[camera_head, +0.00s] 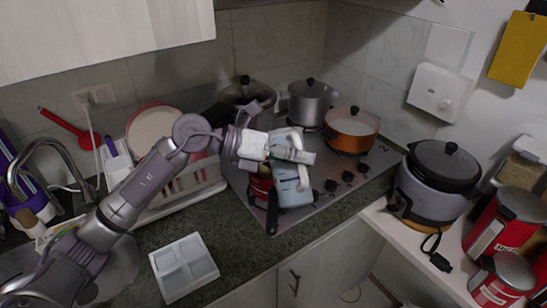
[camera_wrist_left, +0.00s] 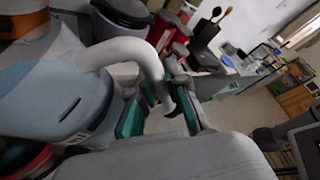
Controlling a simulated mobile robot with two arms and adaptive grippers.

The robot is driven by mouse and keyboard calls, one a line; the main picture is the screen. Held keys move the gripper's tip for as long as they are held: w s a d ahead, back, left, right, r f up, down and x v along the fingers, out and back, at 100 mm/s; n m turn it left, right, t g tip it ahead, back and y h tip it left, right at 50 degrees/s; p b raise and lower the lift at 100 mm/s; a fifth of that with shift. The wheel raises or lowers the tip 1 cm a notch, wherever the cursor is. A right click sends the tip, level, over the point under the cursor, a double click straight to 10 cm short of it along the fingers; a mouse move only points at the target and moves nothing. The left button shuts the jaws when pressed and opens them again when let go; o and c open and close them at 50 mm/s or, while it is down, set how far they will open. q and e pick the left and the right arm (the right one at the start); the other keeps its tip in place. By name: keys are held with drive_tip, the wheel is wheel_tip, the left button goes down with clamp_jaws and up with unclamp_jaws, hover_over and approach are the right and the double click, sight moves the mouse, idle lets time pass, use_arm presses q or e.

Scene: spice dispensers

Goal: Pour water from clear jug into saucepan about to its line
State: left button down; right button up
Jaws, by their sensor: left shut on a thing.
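The jug (camera_head: 291,188), pale blue-grey with a white handle, is over the front left of the stove in the head view. My left gripper (camera_head: 297,155) is shut on its handle. In the left wrist view the handle (camera_wrist_left: 128,50) curves down between the teal-padded fingers (camera_wrist_left: 160,112), and the jug body (camera_wrist_left: 70,90) fills the left side. A red saucepan (camera_head: 259,186) with a black handle (camera_head: 272,214) is beneath and beside the jug, partly hidden by it. The water, the saucepan's inside and its line are hidden. I cannot tell how far the jug is tilted. My right gripper is not in view.
An orange pot (camera_head: 352,130) and a steel pot (camera_head: 308,103) stand at the stove's back. A rice cooker (camera_head: 436,185) and red canisters (camera_head: 502,224) are at the right. A dish rack (camera_head: 180,200) stands left; a white divided tray (camera_head: 183,267) lies on the front counter.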

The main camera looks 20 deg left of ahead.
use_arm(q)
drive_tip(key=shift+w+a+r+n, duration=0.15)
drive_tip(key=shift+w+n, duration=0.05)
drive_tip(key=shift+n, duration=0.1)
idle(0.4)
drive_tip(key=shift+w+a+f+n+g+h, duration=0.3)
drive_tip(key=shift+w+f+n+h, duration=0.15)
drive_tip(key=shift+n, duration=0.15)
idle(1.5)
drive_tip(key=shift+w+a+r+n+h+p, duration=0.3)
drive_tip(key=shift+w+n+p, duration=0.2)
drive_tip(key=shift+n, duration=0.2)
idle(2.8)
